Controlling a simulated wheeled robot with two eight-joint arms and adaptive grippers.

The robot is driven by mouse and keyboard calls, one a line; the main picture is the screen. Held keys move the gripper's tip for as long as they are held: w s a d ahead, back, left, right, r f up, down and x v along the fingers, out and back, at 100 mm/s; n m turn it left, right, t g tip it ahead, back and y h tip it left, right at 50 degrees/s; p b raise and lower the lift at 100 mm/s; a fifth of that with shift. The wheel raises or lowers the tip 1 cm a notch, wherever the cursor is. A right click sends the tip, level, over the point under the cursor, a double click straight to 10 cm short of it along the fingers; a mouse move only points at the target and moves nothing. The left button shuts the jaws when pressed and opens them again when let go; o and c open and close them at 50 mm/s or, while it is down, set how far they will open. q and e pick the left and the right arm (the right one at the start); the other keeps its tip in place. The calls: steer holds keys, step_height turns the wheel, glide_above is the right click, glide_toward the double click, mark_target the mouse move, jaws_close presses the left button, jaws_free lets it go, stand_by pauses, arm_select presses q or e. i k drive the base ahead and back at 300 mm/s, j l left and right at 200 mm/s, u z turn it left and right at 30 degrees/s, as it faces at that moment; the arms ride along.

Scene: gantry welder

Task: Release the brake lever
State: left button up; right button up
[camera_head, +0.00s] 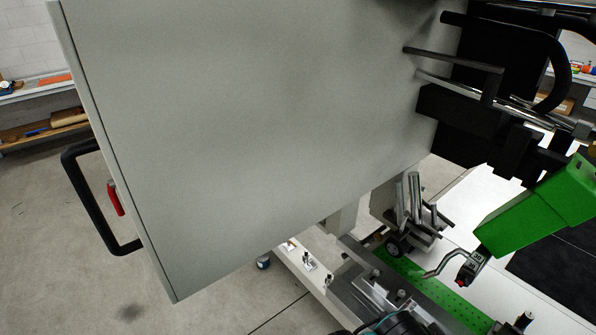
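A small red lever (116,198) shows at the left edge of the large grey panel, inside the loop of a black handle (92,208). It looks like the brake lever. It is tilted slightly, its lower end towards the right, and its mounting is partly hidden by the panel edge. The black handle stands out to the left of the panel. No gripper fingers can be made out in this view, and nothing is touching the lever or the handle.
The grey panel (260,130) fills the middle and blocks the view behind it. Black brackets and tubes (490,90) and a green welder part (535,208) are at right. A green perforated plate (425,285) lies below. Open concrete floor (70,270) is at lower left.

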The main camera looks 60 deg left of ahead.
mark_target(112, 186)
steer(key=u, duration=3.5)
